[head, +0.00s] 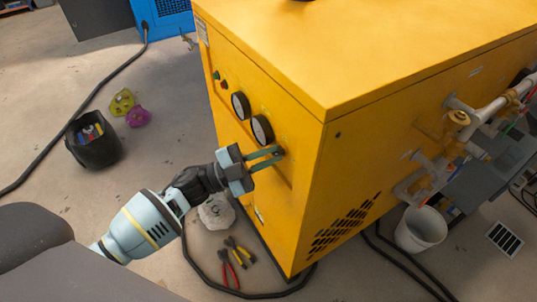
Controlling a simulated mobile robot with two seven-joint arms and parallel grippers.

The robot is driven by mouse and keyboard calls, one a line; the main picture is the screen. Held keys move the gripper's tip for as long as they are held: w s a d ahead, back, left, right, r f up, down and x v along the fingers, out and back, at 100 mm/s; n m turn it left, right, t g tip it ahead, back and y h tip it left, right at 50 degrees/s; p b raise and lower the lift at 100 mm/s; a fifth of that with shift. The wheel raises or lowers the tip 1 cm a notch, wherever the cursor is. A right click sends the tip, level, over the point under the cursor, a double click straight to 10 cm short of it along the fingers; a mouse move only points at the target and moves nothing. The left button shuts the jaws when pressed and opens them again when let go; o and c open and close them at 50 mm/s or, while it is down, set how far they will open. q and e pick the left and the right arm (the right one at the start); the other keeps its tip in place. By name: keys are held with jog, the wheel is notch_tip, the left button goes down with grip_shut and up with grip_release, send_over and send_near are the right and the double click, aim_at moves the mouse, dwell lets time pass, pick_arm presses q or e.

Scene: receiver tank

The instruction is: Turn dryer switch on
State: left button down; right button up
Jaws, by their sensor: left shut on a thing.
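The yellow dryer cabinet (330,60) stands in the middle of the head view. Its left face carries two round gauges in a row, with small buttons beyond them. The dryer switch (279,151) is a small dark knob on this face, below the nearer gauge. My left gripper (276,154) reaches in from the left, with its two greenish fingers shut on the switch. The fingertips cover much of the switch, so its exact angle cannot be told. My right gripper is not in view.
The gauges (262,129) sit close to the gripper. Pliers (235,254) and a pale lump (216,212) lie on the floor below my arm. A black bucket (93,140) stands left. Pipes (490,110) and a white bucket (421,229) are at the right.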

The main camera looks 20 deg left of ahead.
pick_arm(q)
jog(key=m+g, duration=0.1)
jog(key=m, duration=0.1)
jog(key=m+g+p, duration=0.1)
jog(key=m, duration=0.2)
jog(key=shift+r+m, duration=0.2)
jog(key=shift+m, duration=0.1)
jog(key=m+g+y+p, duration=0.1)
jog(key=m, duration=0.2)
jog(key=shift+m+p, duration=0.3)
jog(key=shift+p, duration=0.05)
jog(key=shift+m+y, duration=0.3)
jog(key=shift+m, duration=0.1)
jog(key=c, duration=1.5)
grip_release()
